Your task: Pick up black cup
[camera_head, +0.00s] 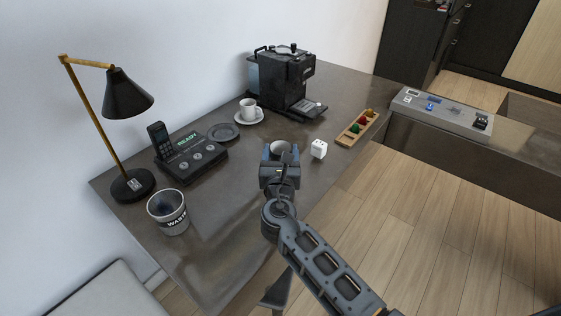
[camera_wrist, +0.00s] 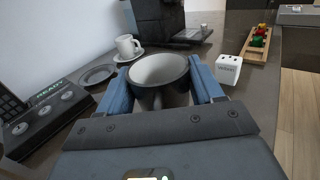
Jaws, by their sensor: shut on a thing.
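The black cup (camera_head: 281,147) is upright at the middle of the dark desk, its pale inside showing from above. In the wrist view the cup (camera_wrist: 160,96) stands between the two blue fingers, with its handle pointing toward my palm. My gripper (camera_head: 280,156) is shut on the cup, one finger on each side. The gripper (camera_wrist: 160,76) hides the cup's lower part, so I cannot tell whether its base touches the desk. An empty dark saucer (camera_head: 223,131) lies to the left, and it also shows in the wrist view (camera_wrist: 99,75).
A white cup (camera_head: 249,107) on its saucer and a black coffee machine (camera_head: 282,77) stand behind. A white cube (camera_head: 319,149) is close at right, near a wooden tray (camera_head: 352,138). A phone dock (camera_head: 190,157), lamp (camera_head: 134,184) and waste bin (camera_head: 169,215) are left.

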